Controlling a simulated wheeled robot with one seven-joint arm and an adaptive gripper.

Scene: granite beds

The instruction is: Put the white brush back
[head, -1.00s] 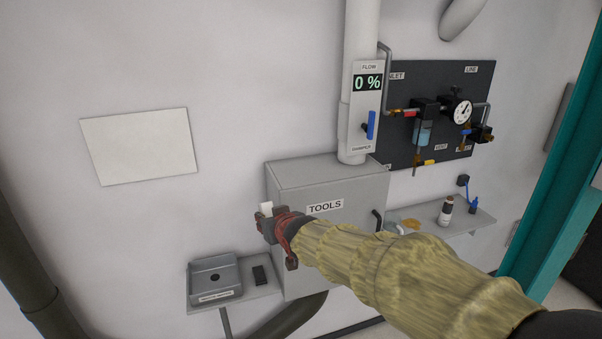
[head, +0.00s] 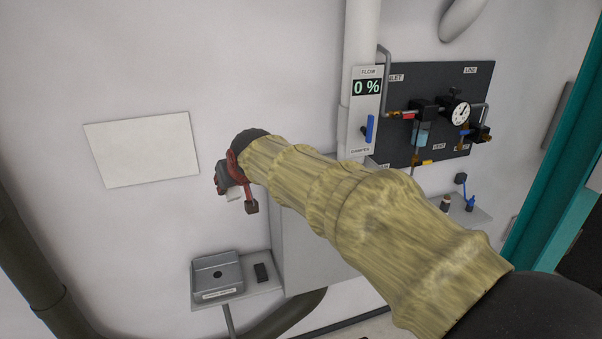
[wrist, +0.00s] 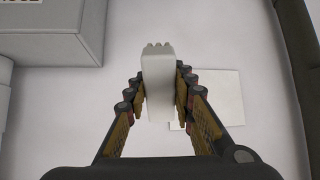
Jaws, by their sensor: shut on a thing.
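My gripper (head: 236,192) is shut on the white brush (wrist: 158,85), whose white block stands between the two fingers in the wrist view. Short pale tips show at the brush's far end. In the head view only a small white part of the brush (head: 234,195) shows beside the fingers. The gripper is up in front of the wall, to the left of the grey tool cabinet (head: 300,255) and above a small shelf (head: 262,291). My arm hides much of the cabinet, including its label.
A blank white panel (head: 143,149) is on the wall at left. A flow duct with a blue lever (head: 369,128) and a dark gauge board (head: 440,110) are at right.

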